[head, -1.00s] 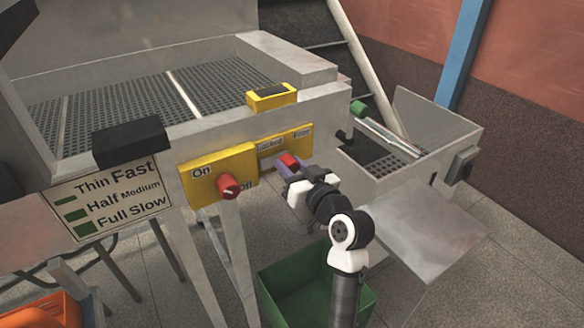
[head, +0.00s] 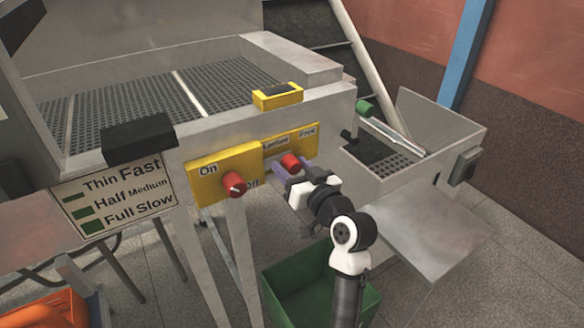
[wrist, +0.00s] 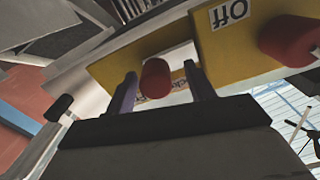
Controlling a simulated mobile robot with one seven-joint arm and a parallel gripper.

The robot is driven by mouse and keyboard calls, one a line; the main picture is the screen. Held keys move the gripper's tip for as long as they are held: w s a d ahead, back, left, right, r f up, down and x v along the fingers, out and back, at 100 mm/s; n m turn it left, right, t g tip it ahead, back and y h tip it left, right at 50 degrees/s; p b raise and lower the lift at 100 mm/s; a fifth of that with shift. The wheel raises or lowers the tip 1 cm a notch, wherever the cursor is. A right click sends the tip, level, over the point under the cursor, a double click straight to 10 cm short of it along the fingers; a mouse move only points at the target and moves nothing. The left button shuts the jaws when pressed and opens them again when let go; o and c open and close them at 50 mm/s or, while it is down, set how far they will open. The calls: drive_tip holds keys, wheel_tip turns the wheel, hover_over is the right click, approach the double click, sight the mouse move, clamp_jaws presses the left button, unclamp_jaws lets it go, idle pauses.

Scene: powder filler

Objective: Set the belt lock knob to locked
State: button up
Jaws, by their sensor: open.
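The belt lock knob (head: 291,162) is a red knob on a yellow plate (head: 307,142) marked "Locked" on the left and "Free" on the right. My gripper (head: 286,172) is at the plate, just in front of and below the knob. In the wrist view the red knob (wrist: 155,78) shows between my two purple fingers (wrist: 160,88). They stand open, with a visible gap on both sides of the knob. The exact direction in which the knob points cannot be told.
A second red knob (head: 234,184) on a yellow On/Off plate (head: 205,178) sits close to the left; it also shows in the wrist view (wrist: 290,40). A green bin (head: 315,285) stands below. A metal hopper with a green-ended lever (head: 365,106) is at the right.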

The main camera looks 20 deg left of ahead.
drive_tip(key=b+v, duration=0.3)
drive_tip(key=v, duration=1)
drive_tip(key=shift+s+d+b, duration=0.15)
drive_tip(key=shift+d+b, duration=0.05)
drive_tip(key=shift+b, duration=0.2)
